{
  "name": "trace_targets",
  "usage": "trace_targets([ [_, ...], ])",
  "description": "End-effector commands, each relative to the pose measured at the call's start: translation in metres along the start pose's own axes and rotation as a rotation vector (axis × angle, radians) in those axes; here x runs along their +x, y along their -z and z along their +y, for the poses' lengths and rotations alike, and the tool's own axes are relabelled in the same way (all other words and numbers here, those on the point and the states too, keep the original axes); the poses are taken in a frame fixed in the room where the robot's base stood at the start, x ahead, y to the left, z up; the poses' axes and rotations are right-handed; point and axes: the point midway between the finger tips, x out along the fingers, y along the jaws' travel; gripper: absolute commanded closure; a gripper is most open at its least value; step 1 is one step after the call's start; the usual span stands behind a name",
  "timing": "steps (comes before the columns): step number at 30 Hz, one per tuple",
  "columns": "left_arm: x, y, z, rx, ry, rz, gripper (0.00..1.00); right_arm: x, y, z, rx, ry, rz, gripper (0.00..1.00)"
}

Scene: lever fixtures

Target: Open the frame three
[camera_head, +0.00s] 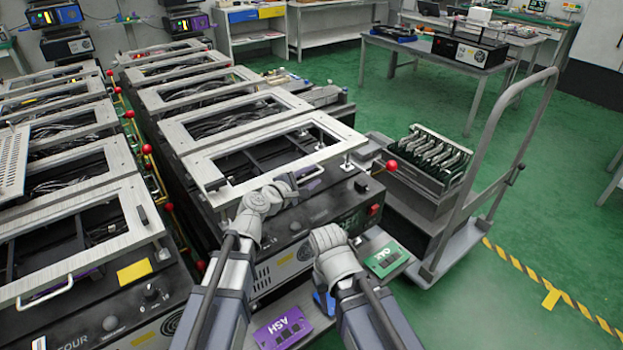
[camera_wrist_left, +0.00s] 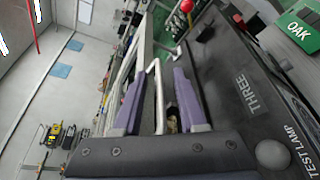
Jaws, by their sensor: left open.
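The silver rectangular frame (camera_head: 215,172) lies flat and closed on the black fixture nearest me. The wrist view shows the word THREE on the fixture's dark front panel (camera_wrist_left: 222,100). My left gripper (camera_head: 300,180) is at the frame's front edge. In the left wrist view its two purple fingers (camera_wrist_left: 158,92) are open, with the frame's pale metal handle (camera_wrist_left: 155,75) between them and a gap showing beside it. A red-knobbed lever (camera_head: 391,165) sticks out at the fixture's right side. My right arm's grey wrist (camera_head: 334,250) is in front of the fixture; its fingertips are hidden.
A row of similar fixtures stands behind, and another row (camera_head: 80,235) stands to the left. A purple card (camera_head: 283,328) and a green OAK card (camera_head: 386,259) lie on the front ledge. A trolley (camera_head: 455,240) with a rack stands to the right.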

Motion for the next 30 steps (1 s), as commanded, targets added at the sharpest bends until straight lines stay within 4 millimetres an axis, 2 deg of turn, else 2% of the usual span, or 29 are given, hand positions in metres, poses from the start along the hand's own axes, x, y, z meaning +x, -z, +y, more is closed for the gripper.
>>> trace_targets([
  [8, 0.0043, -0.0002, 0.0001, 0.001, 0.0, 0.001, 0.59, 0.0008, 0.0, -0.0001, 0.0, 0.0, 0.0, 0.5],
  [20, 0.0041, -0.0001, 0.0, 0.001, 0.0, 0.001, 1.0, 0.0008, 0.0, -0.0001, 0.0, 0.0, 0.0, 0.5],
  [30, 0.004, -0.0001, -0.0001, 0.001, 0.0, 0.001, 1.0, 0.0008, 0.0, -0.0001, 0.0, 0.0, 0.0, 0.5],
])
